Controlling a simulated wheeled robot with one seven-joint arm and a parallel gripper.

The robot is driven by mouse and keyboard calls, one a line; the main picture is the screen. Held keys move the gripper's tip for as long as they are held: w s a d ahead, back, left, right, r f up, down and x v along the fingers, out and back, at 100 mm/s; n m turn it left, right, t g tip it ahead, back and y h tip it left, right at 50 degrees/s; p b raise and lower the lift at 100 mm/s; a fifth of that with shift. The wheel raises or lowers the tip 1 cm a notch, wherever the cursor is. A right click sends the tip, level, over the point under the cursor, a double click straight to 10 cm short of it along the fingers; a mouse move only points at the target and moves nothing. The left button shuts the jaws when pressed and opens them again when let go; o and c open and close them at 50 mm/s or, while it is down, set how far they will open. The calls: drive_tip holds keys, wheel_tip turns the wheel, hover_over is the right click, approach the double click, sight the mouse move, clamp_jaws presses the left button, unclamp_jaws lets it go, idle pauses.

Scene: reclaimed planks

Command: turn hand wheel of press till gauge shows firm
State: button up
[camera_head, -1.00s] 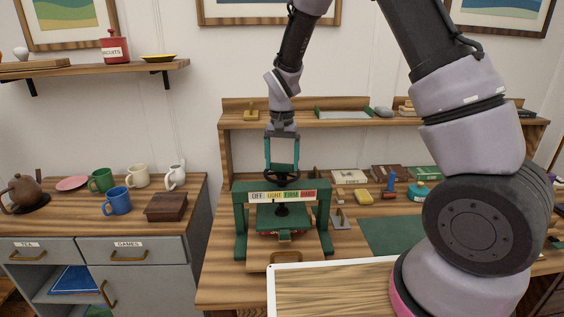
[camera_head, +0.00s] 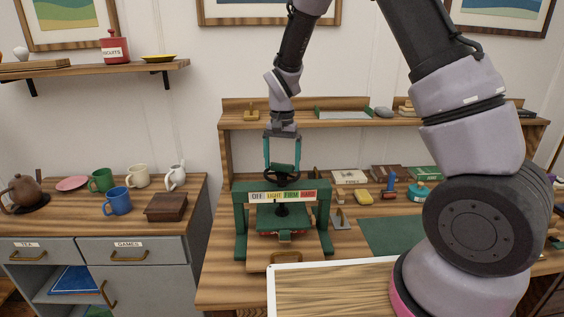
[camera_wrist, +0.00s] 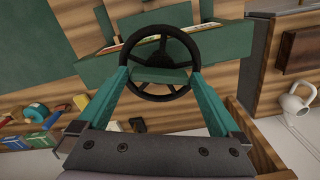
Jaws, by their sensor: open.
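The green press (camera_head: 241,220) stands on the workbench in the head view. Its black hand wheel (camera_head: 282,180) sits on top, partly hidden by my gripper and the gauge strip. The gauge strip (camera_head: 283,196) on the crossbeam reads off, light, firm and hard; I cannot make out where it points. My gripper (camera_head: 282,168) is above the wheel, fingers pointing down. In the wrist view the wheel (camera_wrist: 160,98) lies between the two teal fingertips of my open gripper (camera_wrist: 158,73), one at each side of the rim. I cannot tell whether they touch it.
Mugs and a brown box (camera_head: 166,207) stand on the cabinet at left. A green mat (camera_head: 390,236), a blue stamp (camera_head: 389,186) and a teal jar (camera_head: 418,192) lie right of the press. A shelf (camera_head: 345,122) runs behind my gripper.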

sight(277, 164)
wheel_tip(277, 164, up, 11)
idle(0.4)
drive_tip(key=shift+f, duration=0.15)
idle(1.0)
drive_tip(key=shift+a+n, duration=0.1)
drive_tip(key=shift+n, duration=0.2)
drive_tip(key=c, duration=0.9)
drive_tip(key=n, duration=0.2)
drive_tip(key=a+n+h, duration=0.1)
drive_tip(key=n, duration=0.1)
drive_tip(key=shift+a+f+g, duration=0.2)
drive_tip(key=shift+f+g, duration=0.2)
drive_tip(key=f+n+h, duration=0.1)
drive_tip(key=f+n, duration=0.2)
drive_tip(key=n, duration=0.1)
drive_tip(key=f+n+h, duration=0.1)
drive_tip(key=f+n, duration=0.2)
drive_tip(key=n, duration=0.2)
drive_tip(key=d+f+n+h, duration=0.1)
drive_tip(key=f+n, duration=0.3)
drive_tip(key=shift+f+g, duration=0.1)
drive_tip(key=shift+g, duration=0.2)
